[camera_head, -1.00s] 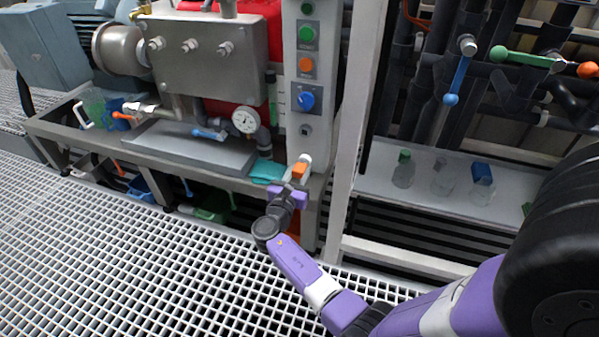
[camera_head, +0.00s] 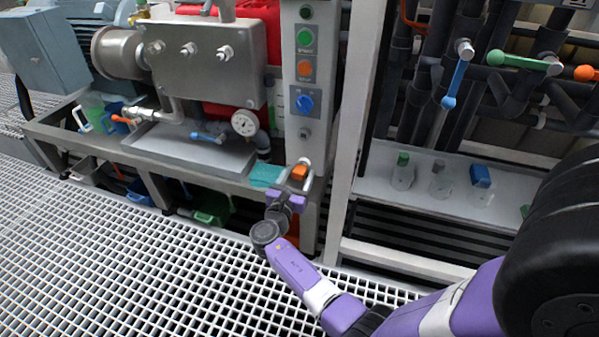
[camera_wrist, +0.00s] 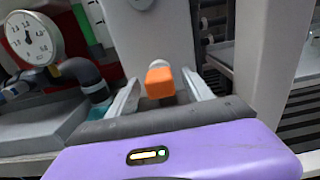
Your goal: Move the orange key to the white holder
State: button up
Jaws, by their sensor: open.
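The orange key (camera_head: 300,172) is a small orange block at the foot of the grey control column. In the wrist view the orange key (camera_wrist: 160,83) sits in front of a small round white part, probably the white holder (camera_wrist: 158,64). The white part (camera_head: 305,160) also shows just behind the key in the head view. Contact between key and white part cannot be made out. My gripper (camera_head: 299,179) is open, its pale fingers on either side of the key. In the wrist view my gripper (camera_wrist: 162,82) shows gaps between both fingers and the key.
The control column (camera_head: 304,75) with buttons and a blue knob rises directly behind the key. A teal cloth-like item (camera_head: 266,175) lies just left of my gripper. A pressure gauge (camera_head: 245,123) is further left. A white frame post (camera_head: 347,130) stands to the right.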

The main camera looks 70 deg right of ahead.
jog(key=a+p, duration=0.1)
jog(key=a, duration=0.1)
jog(key=a+p, duration=0.1)
jog(key=a, duration=0.2)
jog(key=shift+s+a+r, duration=0.15)
jog(key=shift+s+a, duration=0.15)
jog(key=shift+a, duration=0.55)
